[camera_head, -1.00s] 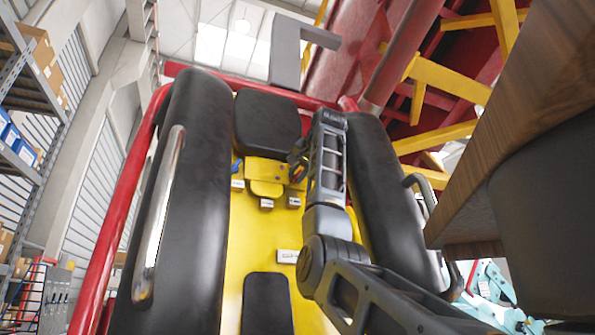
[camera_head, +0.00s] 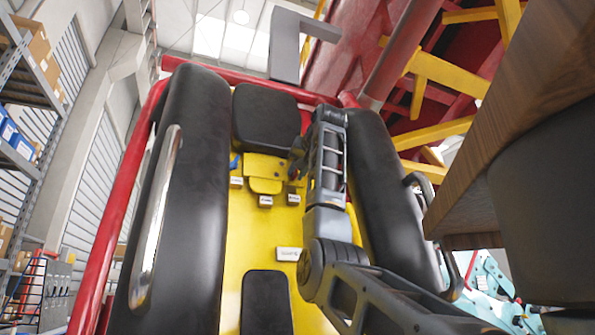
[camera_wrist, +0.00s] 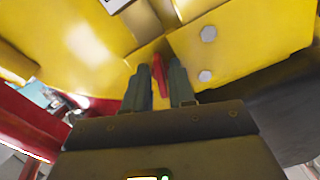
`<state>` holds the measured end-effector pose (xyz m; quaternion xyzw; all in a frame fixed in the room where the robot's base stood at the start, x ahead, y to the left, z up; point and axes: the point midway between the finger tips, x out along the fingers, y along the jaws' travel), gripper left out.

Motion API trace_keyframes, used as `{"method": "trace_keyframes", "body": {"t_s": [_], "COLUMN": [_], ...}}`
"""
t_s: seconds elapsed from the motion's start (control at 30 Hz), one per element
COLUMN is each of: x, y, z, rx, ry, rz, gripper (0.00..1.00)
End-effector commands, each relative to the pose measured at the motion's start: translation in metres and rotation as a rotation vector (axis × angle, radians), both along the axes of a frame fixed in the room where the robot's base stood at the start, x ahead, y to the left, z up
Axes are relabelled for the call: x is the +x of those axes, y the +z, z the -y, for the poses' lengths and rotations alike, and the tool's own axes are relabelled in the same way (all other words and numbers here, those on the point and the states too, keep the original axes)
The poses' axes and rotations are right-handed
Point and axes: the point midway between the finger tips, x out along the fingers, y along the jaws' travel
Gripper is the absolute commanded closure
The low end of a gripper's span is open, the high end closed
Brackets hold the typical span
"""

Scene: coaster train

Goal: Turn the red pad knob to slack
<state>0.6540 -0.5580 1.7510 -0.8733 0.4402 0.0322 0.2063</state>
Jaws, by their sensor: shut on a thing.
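The red pad knob (camera_wrist: 160,70) shows in the wrist view as a narrow red piece between the two dark fingers of my gripper (camera_wrist: 160,88). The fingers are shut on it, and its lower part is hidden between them. Around it is the yellow panel (camera_wrist: 90,45), with two pale bolt heads to the right. In the head view my gripper (camera_head: 298,160) is at the right side of the yellow panel (camera_head: 262,225), just below the black upper pad (camera_head: 266,118). There my arm and gripper hide the knob, and its turn angle cannot be read.
Large black padded bolsters stand left (camera_head: 190,190) and right (camera_head: 385,190) of the panel. A chrome handrail (camera_head: 158,215) runs along the left one. A blue piece (camera_head: 235,163) and small white labels (camera_head: 265,201) are on the panel. A wooden surface (camera_head: 530,110) fills the right side.

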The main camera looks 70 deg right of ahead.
Motion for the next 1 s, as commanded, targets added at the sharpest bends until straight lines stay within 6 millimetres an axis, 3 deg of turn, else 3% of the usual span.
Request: {"method": "trace_keyframes", "body": {"t_s": [0.07,0.1,0.2,0.57,1.0], "x": [-0.0004,-0.0004,-0.0003,0.0000,0.0018], "y": [-0.0012,-0.0011,-0.0009,-0.0009,-0.0015], "z": [0.0006,0.0006,0.0005,-0.0004,-0.0018], "rx": [0.002,0.002,0.002,0.028,0.296], "ry": [-0.001,-0.001,-0.002,-0.010,-0.109], "rz": [-0.001,-0.001,0.000,0.035,0.371], "gripper": [1.00,0.72,0.65,0.65,0.65]}}
